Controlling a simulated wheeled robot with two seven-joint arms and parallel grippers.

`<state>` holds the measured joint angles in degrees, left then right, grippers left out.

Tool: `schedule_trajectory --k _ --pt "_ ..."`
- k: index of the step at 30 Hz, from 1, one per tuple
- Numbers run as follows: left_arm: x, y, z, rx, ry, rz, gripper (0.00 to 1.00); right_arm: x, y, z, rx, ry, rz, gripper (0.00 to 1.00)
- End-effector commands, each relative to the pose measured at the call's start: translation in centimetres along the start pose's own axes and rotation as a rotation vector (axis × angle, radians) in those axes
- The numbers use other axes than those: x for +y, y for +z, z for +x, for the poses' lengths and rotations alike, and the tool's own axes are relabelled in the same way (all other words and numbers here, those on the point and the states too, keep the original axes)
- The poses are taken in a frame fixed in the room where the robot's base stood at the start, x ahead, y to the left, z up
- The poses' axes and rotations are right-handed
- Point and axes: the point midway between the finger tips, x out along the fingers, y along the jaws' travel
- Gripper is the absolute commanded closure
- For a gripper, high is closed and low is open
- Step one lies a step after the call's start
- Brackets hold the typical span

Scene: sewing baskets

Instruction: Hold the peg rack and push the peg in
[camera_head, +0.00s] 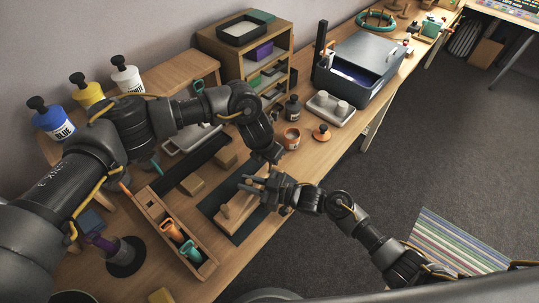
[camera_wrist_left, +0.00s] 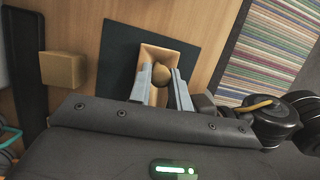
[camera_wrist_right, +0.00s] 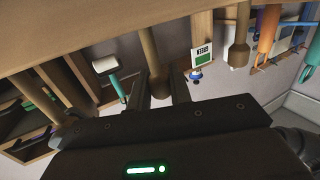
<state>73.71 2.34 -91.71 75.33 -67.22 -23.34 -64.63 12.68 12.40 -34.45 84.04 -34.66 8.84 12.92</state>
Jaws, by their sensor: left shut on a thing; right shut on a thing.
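The peg rack (camera_head: 238,208) is a pale wooden board on a dark mat on the bench. My left gripper (camera_head: 272,158) comes down on its far end. In the left wrist view, its fingers (camera_wrist_left: 163,88) are shut on the rack, one on each side, with a round wooden knob (camera_wrist_left: 162,72) between them. My right gripper (camera_head: 258,184) reaches in from the right. In the right wrist view, its fingers (camera_wrist_right: 160,92) are shut on a wooden peg (camera_wrist_right: 151,55) at the rack board (camera_wrist_right: 100,30). Other pegs (camera_wrist_right: 237,50) stand on either side. The peg's seating depth is unclear.
A wooden tray (camera_head: 150,205) with orange and teal handled tools lies left of the mat (camera_head: 215,198). The bench's front edge is close to the rack.

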Motion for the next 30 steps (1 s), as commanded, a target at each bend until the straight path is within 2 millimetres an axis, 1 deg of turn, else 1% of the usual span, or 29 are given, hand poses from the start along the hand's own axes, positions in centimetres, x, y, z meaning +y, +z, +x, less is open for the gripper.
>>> schedule_trajectory --k 16,17,21,22,30 --pt "0.0 -0.4 1.2 0.000 0.001 0.000 1.00 0.0 0.0 0.0 0.001 0.000 0.000 0.99" --pt "0.0 -0.3 1.1 0.000 0.001 0.000 0.77 0.0 0.0 0.0 0.001 0.000 0.000 0.99" --pt "0.0 -0.4 1.1 0.000 0.001 0.000 0.58 0.0 0.0 0.0 0.001 0.000 0.000 0.99" --pt "0.0 -0.4 1.1 0.000 0.000 0.000 0.55 0.0 0.0 0.0 0.001 0.000 0.000 0.99" --pt "0.0 -0.3 1.1 0.000 0.000 0.000 0.55 0.0 0.0 0.0 0.001 0.000 0.000 0.99"
